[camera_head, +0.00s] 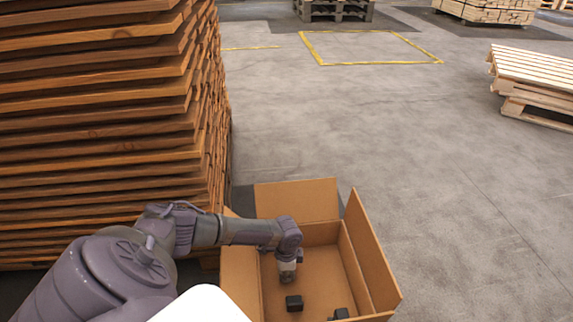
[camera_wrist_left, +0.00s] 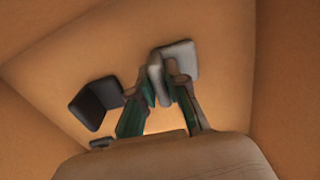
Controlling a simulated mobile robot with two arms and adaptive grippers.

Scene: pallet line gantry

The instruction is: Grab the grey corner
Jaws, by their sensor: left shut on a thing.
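The grey corner (camera_wrist_left: 180,55) is a light grey angled piece in the left wrist view, low inside the cardboard box. My left gripper (camera_wrist_left: 165,88) is shut on it, with one flange of the corner between the fingertips. In the head view my left gripper (camera_head: 288,277) reaches down into the open box (camera_head: 352,262), and the grey corner is too small or hidden to make out there. My right gripper is in neither view.
A black corner (camera_head: 294,303) lies on the box floor beside my left gripper, and another black one (camera_head: 341,314) lies nearer the front wall. A tall stack of wooden boards (camera_head: 100,130) stands left of the box. Open floor (camera_head: 440,200) lies to the right.

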